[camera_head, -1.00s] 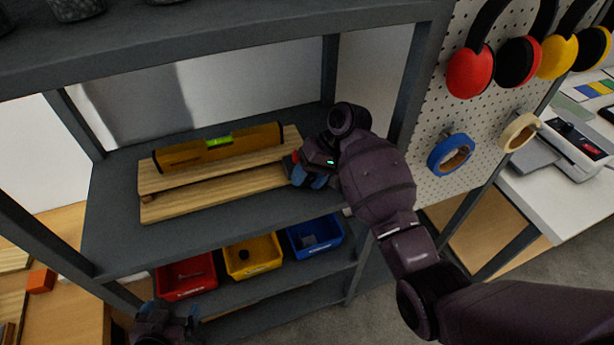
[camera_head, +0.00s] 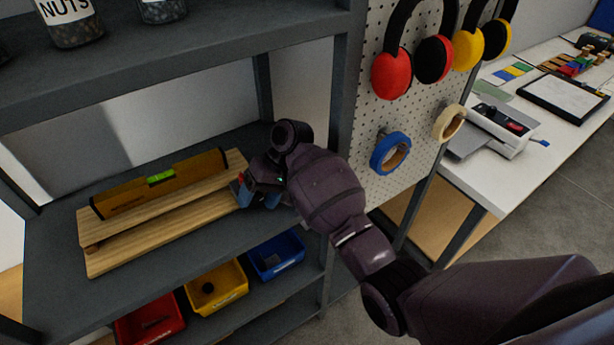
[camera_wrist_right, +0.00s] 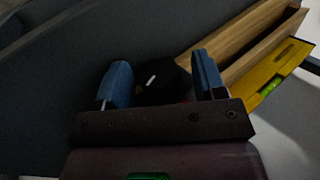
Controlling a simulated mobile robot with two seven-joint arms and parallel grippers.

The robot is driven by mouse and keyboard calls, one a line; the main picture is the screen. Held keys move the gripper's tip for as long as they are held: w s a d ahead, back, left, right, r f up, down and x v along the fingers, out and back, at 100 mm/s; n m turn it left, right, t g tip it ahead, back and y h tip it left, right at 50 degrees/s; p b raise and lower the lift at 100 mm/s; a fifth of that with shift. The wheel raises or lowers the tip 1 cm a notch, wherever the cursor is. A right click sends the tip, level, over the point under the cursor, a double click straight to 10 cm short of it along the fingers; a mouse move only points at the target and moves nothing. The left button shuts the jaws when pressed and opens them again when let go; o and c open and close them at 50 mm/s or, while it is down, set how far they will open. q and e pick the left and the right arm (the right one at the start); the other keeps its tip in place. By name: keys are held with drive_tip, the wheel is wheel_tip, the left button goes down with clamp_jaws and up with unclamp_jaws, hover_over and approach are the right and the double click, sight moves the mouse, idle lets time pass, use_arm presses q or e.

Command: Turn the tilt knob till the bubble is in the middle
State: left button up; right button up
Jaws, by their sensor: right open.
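A yellow spirit level (camera_head: 190,178) with a green vial (camera_head: 161,177) lies on a wooden board (camera_head: 150,233) on the grey shelf. The level and its vial also show in the right wrist view (camera_wrist_right: 270,89). The bubble is too small to place. A black knob (camera_wrist_right: 166,84) with a white mark shows between the blue fingers of my right gripper (camera_wrist_right: 161,80) in the right wrist view. The gripper is open, with a finger on each side of the knob; I cannot tell if they touch. In the head view my right gripper (camera_head: 256,193) is at the board's right end and hides the knob.
Red (camera_head: 150,320), yellow (camera_head: 217,288) and blue (camera_head: 276,256) bins stand on the shelf below. Jars of nuts (camera_head: 68,20) stand on the shelf above. A pegboard (camera_head: 400,190) with ear defenders and tape rolls is at the right, beside a white table (camera_head: 480,180).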

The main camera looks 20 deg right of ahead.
sight(260, 195)
drive_tip(key=shift+f, duration=0.1)
drive_tip(key=h, duration=0.2)
drive_tip(key=t+h, duration=0.1)
drive_tip(key=h, duration=0.1)
drive_tip(key=shift+a+t+h, duration=0.2)
drive_tip(key=shift+t+h, duration=0.1)
drive_tip(key=shift+h, duration=0.1)
drive_tip(key=shift+r+h, duration=0.3)
drive_tip(key=shift+r, duration=0.1)
drive_tip(key=r, duration=0.4)
drive_tip(key=d+r, duration=0.1)
drive_tip(key=r, duration=0.1)
drive_tip(key=shift+w+r, duration=0.15)
drive_tip(key=shift+r, duration=0.2)
drive_tip(key=shift+d+r, duration=0.1)
drive_tip(key=shift+r, duration=1.45)
drive_tip(key=s+d+f+t+y, duration=0.2)
drive_tip(key=s+d+f, duration=0.6)
drive_tip(key=s+f, duration=0.2)
drive_tip(key=s+d+f+m+t+h, duration=0.1)
drive_tip(key=s+d+f, duration=0.1)
drive_tip(key=s+d, duration=0.4)
drive_tip(key=s+d+f+m+t+h, duration=0.1)
drive_tip(key=s+d+f, duration=0.1)
drive_tip(key=s+d, duration=0.4)
drive_tip(key=s, duration=0.2)
drive_tip(key=shift+s+f+t+h, duration=0.3)
drive_tip(key=shift+s, duration=0.1)
